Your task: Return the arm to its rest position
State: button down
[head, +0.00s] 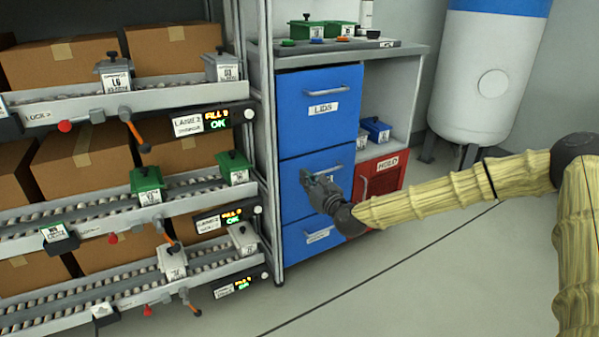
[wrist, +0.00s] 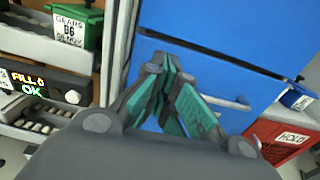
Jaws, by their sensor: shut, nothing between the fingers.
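My gripper (head: 309,177) is in front of the blue drawer cabinet in the head view, at the height of the middle drawer (head: 296,168). Its fingers point toward the upper left. In the wrist view my gripper (wrist: 162,66) is shut and empty, with its green-padded fingertips together. The blue drawer front (wrist: 215,85) is behind the fingers there. My arm, in a yellowish sleeve, reaches in from the right of the head view. The cabinet's drawers look closed. I cannot tell the exact gap between the fingertips and the drawer front.
A flow rack with roller lanes (head: 110,215), small bins and cardboard boxes stands on the left. The rack post (head: 270,130) is close to my gripper. A red HOLD bin (head: 380,177) sits right of the drawers. A white tank (head: 485,75) stands behind. The floor (head: 430,275) is clear.

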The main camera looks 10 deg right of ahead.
jog(key=s+p, duration=0.2)
jog(key=s, duration=0.4)
jog(key=s+a+f+n+g+y, duration=0.1)
jog(key=s+a+f+n+g, duration=0.6)
jog(key=s+f, duration=0.5)
jog(key=s+a+f+n+g, duration=0.3)
jog(key=s+a+f+n, duration=0.45)
jog(key=f, duration=0.65)
jog(key=s+d+f+n+g+h, duration=0.2)
jog(key=s+d+f+n, duration=0.25)
jog(key=s, duration=0.55)
jog(key=s+d+f+n+g+h, duration=0.1)
jog(key=s+d+f+n+g, duration=0.25)
jog(key=s+n, duration=0.4)
jog(key=s+d+f+n+g+h, duration=0.1)
jog(key=s+d+f+n+h, duration=0.2)
jog(key=s, duration=0.8)
jog(key=s+d+r+n+p, duration=0.1)
jog(key=d+r+p, duration=0.1)
jog(key=r+p, duration=1.7)
jog(key=s+d+r+n+p, duration=0.2)
jog(key=r+p, duration=1.6)
jog(key=r, duration=0.1)
jog(key=shift+g+p, duration=0.35)
jog(key=shift+g, duration=0.1)
jog(key=shift+w, duration=0.15)
